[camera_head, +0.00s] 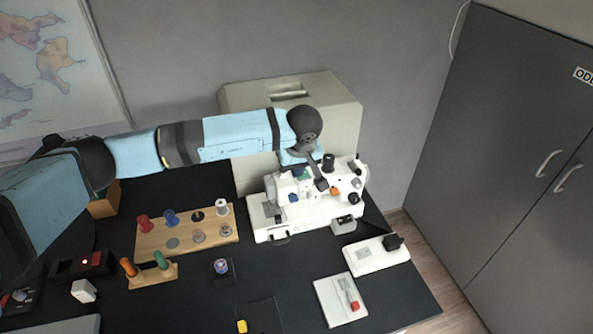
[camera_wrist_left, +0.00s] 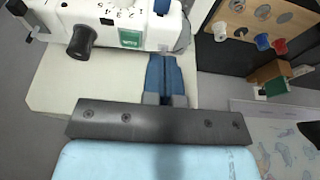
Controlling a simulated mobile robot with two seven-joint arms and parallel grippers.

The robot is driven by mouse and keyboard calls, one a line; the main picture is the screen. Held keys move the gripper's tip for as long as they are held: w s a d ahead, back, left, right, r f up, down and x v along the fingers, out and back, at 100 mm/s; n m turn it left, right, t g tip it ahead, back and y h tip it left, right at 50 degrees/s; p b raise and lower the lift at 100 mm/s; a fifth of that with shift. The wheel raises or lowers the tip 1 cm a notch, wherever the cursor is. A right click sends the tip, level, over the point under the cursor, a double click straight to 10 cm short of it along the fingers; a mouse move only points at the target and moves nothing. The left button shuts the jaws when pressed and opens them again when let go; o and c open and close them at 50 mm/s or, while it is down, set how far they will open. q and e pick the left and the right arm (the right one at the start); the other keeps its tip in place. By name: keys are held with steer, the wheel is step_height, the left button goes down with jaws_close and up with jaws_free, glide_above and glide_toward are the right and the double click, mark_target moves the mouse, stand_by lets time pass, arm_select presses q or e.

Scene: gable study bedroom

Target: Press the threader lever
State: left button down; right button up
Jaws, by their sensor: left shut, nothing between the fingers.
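A white sewing machine (camera_head: 312,218) stands on the black desk, with several knobs and coloured parts on it. In the left wrist view its white body (camera_wrist_left: 112,13) fills the top left, with a green part (camera_wrist_left: 130,38), a black knob (camera_wrist_left: 82,40) and a blue part (camera_wrist_left: 160,6). I cannot tell which part is the threader lever. My left gripper (camera_wrist_left: 165,60) is shut and empty, its blue fingers close beside the green part; I cannot tell whether they touch anything. In the head view my arm hides the fingers. My right gripper is out of view.
A beige case (camera_head: 340,100) stands behind the machine. A wooden spool board (camera_head: 188,241) and a small tool stand (camera_head: 152,278) are to the left. A white pedal-like box (camera_head: 378,258) and a white pad (camera_head: 333,305) are at the right front. A grey cabinet (camera_head: 500,130) is further right.

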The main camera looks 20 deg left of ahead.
mark_target(294, 199)
arm_select(q)
steer(key=x, duration=0.3)
steer(key=p+x, duration=0.1)
steer(key=x, duration=0.2)
steer(key=p+x, duration=0.1)
steer(key=x, duration=0.3)
steer(key=shift+s+d, duration=0.25)
steer(key=shift+s, duration=0.1)
steer(key=shift+f, duration=0.8)
step_height(294, 199, down, 2)
steer(key=b, duration=0.2)
steer(key=shift+f+b, duration=0.1)
steer(key=shift+b, duration=0.25)
